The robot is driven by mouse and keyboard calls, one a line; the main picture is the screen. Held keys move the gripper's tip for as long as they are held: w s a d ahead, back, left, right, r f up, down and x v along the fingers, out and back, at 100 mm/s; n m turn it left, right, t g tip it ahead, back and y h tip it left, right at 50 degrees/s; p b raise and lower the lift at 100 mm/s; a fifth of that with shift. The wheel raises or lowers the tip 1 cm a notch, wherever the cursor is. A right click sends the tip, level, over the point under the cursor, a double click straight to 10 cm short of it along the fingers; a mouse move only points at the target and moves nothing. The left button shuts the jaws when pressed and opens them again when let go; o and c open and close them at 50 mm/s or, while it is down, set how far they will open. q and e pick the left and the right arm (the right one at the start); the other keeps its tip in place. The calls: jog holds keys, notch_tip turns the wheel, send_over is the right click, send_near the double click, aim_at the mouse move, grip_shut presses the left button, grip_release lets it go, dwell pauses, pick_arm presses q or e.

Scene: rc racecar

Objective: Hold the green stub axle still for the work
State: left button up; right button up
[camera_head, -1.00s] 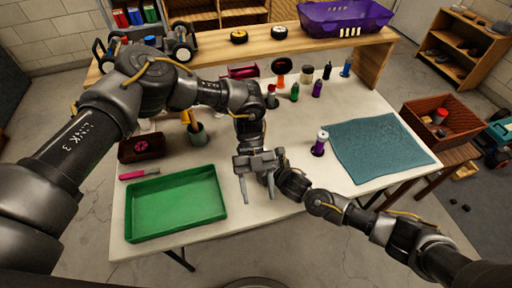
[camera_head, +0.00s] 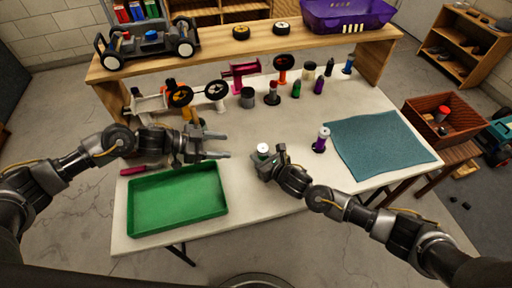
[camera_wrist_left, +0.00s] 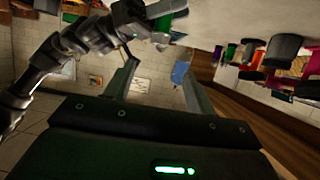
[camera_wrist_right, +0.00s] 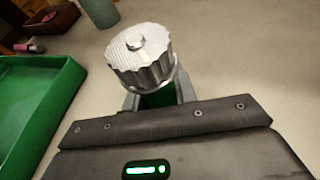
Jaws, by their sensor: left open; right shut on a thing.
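The green stub axle (camera_wrist_right: 158,97) stands upright between the jaws of my right gripper (camera_wrist_right: 158,100). A ridged silver nut (camera_wrist_right: 140,52) with a small stud in its middle sits on its top and hides most of the green body. In the head view my right gripper (camera_head: 266,162) is at the table's front middle, with the pale nut top (camera_head: 263,148) showing above it. My left gripper (camera_head: 228,145) is open and empty, left of the right gripper and above the back edge of the green tray. Its spread fingers also show in the left wrist view (camera_wrist_left: 160,85).
The green tray (camera_head: 131,218) lies at the front left and a teal mat (camera_head: 380,145) at the right. A purple stub axle (camera_head: 320,142) with a white top stands between right gripper and mat. Several parts stand along the back, below a raised shelf (camera_head: 215,50) holding a car chassis (camera_head: 150,45).

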aim_at(260, 148)
pick_arm(q)
jog(key=x, duration=1.2)
jog(key=shift+s+d, duration=0.1)
jog(key=c, duration=1)
jog(key=shift+m+g, duration=0.3)
jog(key=shift+g, duration=0.1)
